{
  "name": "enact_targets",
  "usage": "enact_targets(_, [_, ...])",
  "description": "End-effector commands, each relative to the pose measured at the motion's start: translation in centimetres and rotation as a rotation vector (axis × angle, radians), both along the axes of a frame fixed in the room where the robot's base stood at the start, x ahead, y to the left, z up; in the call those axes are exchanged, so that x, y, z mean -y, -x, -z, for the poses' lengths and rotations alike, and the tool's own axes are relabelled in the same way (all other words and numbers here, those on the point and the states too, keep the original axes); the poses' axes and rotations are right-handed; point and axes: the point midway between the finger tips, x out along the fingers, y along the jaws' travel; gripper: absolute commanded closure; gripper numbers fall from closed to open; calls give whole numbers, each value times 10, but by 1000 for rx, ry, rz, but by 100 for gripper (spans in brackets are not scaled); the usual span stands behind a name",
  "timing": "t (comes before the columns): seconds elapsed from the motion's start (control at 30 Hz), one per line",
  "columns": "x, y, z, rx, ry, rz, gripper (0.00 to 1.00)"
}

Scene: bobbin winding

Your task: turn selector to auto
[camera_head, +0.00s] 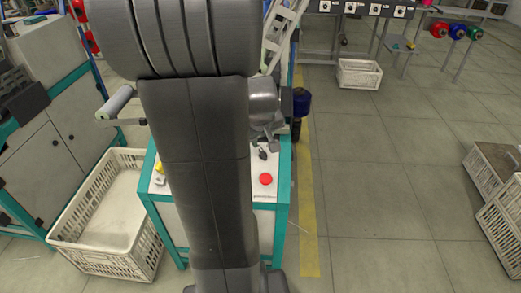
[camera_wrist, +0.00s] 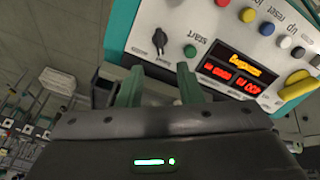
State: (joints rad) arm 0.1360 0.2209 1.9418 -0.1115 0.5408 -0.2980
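The selector (camera_wrist: 160,40) is a black knob on the light grey control panel, at the upper middle of the wrist view. Its pointer stands roughly up and down in the picture; its position labels are too small to read. My gripper (camera_wrist: 159,86) is open, its two green fingers apart with nothing seen held between them. The fingertips are below the selector in the picture and appear apart from it. In the head view my arm covers much of the machine (camera_head: 280,215), and I cannot clearly make out the fingers there.
A green start button (camera_wrist: 190,51) is just right of the selector, near the right finger. A display (camera_wrist: 235,73) and several coloured buttons lie further right. In the head view, a red button (camera_head: 265,179) sits on the machine, and a white crate (camera_head: 107,262) stands left.

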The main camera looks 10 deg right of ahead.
Motion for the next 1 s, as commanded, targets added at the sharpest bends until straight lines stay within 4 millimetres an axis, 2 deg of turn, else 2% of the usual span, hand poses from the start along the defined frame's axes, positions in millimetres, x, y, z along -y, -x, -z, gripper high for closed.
enact_targets(0.03, [1,-4,13,-4,0,0,67])
enact_targets(0.2, [5,-17,41,-4,0,0,67])
enact_targets(0.5, [10,-36,82,-2,-1,1,67])
enact_targets(0.7, [12,-42,93,-1,0,0,67])
enact_targets(1.0, [12,-43,94,0,0,0,67])
